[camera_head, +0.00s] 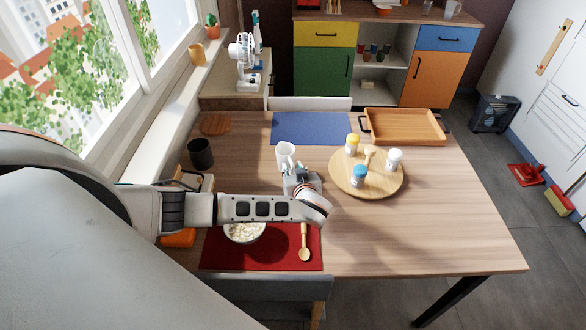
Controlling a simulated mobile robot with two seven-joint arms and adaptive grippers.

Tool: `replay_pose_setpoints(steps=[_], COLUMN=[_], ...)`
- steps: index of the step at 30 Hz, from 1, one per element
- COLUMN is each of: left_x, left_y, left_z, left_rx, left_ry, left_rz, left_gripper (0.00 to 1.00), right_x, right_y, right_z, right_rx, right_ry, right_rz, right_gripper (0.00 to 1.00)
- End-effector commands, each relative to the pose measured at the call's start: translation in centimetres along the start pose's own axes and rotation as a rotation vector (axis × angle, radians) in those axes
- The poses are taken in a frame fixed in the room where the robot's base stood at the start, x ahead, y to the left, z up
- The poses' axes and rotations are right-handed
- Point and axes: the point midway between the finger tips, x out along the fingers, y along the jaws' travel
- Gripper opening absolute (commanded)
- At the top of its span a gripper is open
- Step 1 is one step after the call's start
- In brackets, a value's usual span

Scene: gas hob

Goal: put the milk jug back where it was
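A white milk jug (286,153) shows upright at the middle of the wooden table, just beyond my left gripper. My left gripper (293,174) reaches in from the left, over the table, and its front overlaps the lower part of the jug in the picture. The fingertips are mostly hidden, so I cannot tell whether they are closed on the jug or whether its base touches the table. My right gripper is not in view.
A round board (340,180) holds several small jars. A wooden tray (432,137), blue mat (315,123), round wooden coaster (216,124) and dark cup (201,153) are on the table. A bowl (244,234) and wooden spoon (305,249) lie at the red mat (285,262).

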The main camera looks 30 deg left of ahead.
Motion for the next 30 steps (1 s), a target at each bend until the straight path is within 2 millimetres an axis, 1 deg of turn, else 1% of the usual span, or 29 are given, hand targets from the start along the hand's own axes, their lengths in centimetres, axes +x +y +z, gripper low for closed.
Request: replay_pose_setpoints(steps=[4,8,18,22,27,30], left_x=[-0.2,-1.8,-8.5,-10.4,-11.8,-12.1], left_y=[0.0,0.1,0.1,0.1,0.0,0.0], left_z=[-0.5,0.1,0.1,0.0,-0.2,-0.3], left_rx=[0.001,-0.001,-0.003,-0.002,-0.001,0.000], left_ry=[0.002,-0.005,-0.006,-0.004,-0.002,0.000], left_rz=[0.001,0.004,0.003,0.002,0.001,-0.001], left_gripper=[0.24,0.24,0.24,0.24,0.24,0.24], right_x=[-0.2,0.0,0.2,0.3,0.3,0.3], right_y=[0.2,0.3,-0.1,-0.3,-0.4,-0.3], right_z=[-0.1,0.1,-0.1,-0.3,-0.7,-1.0], right_rx=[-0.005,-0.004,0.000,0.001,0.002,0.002], right_ry=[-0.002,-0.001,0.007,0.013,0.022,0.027], right_rz=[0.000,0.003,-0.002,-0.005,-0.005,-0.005], right_gripper=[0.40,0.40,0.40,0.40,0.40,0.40])
